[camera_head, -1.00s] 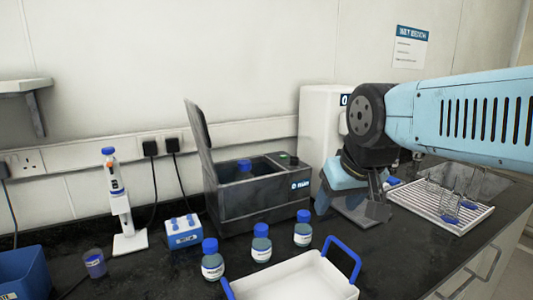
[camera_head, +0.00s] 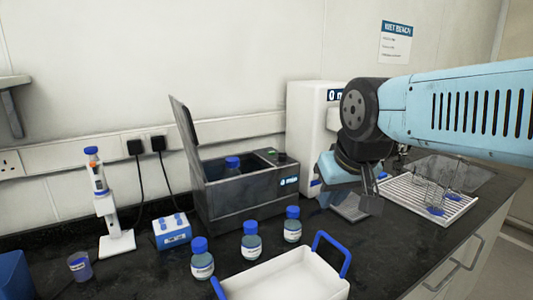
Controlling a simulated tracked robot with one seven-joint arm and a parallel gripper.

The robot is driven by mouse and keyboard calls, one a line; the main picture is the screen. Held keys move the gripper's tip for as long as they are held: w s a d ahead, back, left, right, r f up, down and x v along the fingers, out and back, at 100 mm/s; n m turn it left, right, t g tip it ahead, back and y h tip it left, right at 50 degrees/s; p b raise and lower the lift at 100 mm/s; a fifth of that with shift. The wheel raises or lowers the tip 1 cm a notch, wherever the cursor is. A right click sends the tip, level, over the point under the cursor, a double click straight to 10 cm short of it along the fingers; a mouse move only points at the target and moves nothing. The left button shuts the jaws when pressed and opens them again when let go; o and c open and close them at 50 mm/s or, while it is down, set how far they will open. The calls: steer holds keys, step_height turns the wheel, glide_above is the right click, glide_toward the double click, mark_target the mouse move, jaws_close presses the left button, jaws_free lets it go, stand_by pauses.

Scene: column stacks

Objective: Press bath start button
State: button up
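The bath (camera_head: 240,208) is a dark grey box on the bench, its lid (camera_head: 184,121) raised at the left. A blue-capped bottle (camera_head: 232,163) stands inside it. A small green button (camera_head: 271,151) sits on its top panel at the back right, beside a dark round knob (camera_head: 283,158). A blue label (camera_head: 289,181) is on the front. My gripper (camera_head: 350,198) points downward to the right of the bath, in front of a white machine, apart from the button. One dark finger shows clearly; the other is hard to make out. I see nothing held.
A white machine (camera_head: 306,122) stands behind my gripper. Several blue-capped bottles (camera_head: 251,243) and a white tray with blue handles (camera_head: 285,279) are in front of the bath. A pipette stand (camera_head: 112,230) and blue block (camera_head: 172,236) are left; a drying rack (camera_head: 428,205) is right.

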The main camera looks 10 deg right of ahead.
jaws_close()
stand_by(1.0)
step_height(320, 180, up, 6)
steer(key=n+t+h, duration=0.1)
steer(key=n+t, duration=0.3)
steer(key=n, duration=2.2)
glide_above(272, 153)
steer(key=shift+w+d+f, duration=0.1)
steer(key=shift+w+f, duration=0.05)
steer(key=shift+f, duration=0.05)
steer(key=shift+f, duration=4.4)
